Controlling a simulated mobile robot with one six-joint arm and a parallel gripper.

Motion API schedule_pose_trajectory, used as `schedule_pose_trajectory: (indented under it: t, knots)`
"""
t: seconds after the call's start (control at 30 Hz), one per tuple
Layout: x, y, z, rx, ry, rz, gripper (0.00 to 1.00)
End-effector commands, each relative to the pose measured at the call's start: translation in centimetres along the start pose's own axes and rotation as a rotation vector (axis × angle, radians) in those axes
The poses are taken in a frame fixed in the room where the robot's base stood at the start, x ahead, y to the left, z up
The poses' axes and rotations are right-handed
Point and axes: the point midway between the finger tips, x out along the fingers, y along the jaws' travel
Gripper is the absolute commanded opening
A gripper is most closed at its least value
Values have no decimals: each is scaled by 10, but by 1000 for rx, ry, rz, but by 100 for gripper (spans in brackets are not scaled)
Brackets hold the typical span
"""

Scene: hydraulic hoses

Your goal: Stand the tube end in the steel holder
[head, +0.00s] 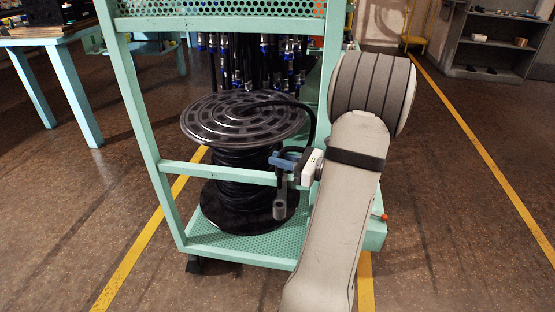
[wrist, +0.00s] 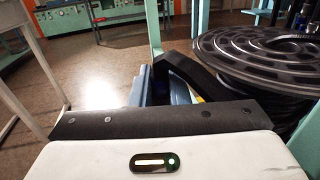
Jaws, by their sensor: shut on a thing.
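The black tube (head: 312,124) comes off the top of the reel and bends down to my gripper (head: 284,160). My gripper is shut on the tube by the cart's front rail. The tube's very tip is hidden by the fingers and the wrist housing. The holder is not visible in the wrist view. I cannot tell whether the tube touches it.
The reel (head: 245,120) stands on the cart's perforated shelf (head: 225,240), behind the green front rail (head: 215,172). Several hoses with blue fittings (head: 262,60) hang behind it. A green table (head: 60,40) stands at the left. The floor in front is clear.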

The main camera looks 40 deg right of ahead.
Motion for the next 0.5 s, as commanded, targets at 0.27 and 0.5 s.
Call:
schedule_pose_trajectory:
  t: [0.27, 0.5]
  knots:
    - [0, 0, 0, 0, 0, 2, 0]
    - [0, 0, -7, -1, 0, 11, 0]
